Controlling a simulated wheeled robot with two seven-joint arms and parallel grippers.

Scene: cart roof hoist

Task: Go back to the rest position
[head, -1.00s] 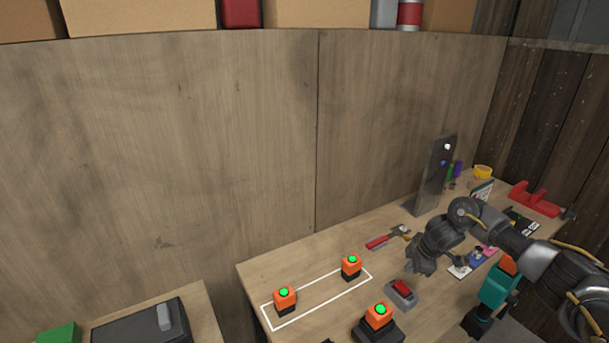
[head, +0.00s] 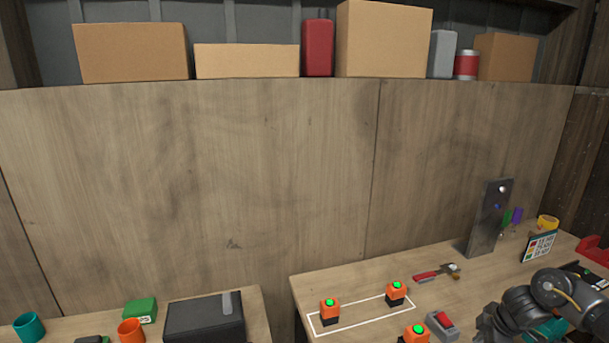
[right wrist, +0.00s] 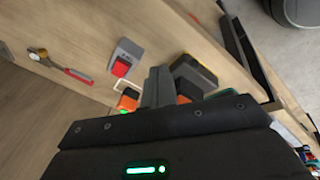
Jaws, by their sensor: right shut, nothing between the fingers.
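My right arm enters the head view at the lower right, with the right gripper (head: 488,330) low beside the grey switch box with a red rocker (head: 441,324). In the right wrist view the right gripper (right wrist: 158,88) has its fingers together, with nothing between them. Beyond the fingers there I see the switch box (right wrist: 124,60) and parts of orange blocks (right wrist: 128,99). My left gripper is not in view.
Orange green-topped blocks (head: 330,310) stand on the right bench (head: 370,270), two within a white outline. A hammer (head: 437,271) and an upright metal plate (head: 488,220) are behind. A black case (head: 205,320) lies on the left bench. Boxes (head: 130,52) line a high shelf.

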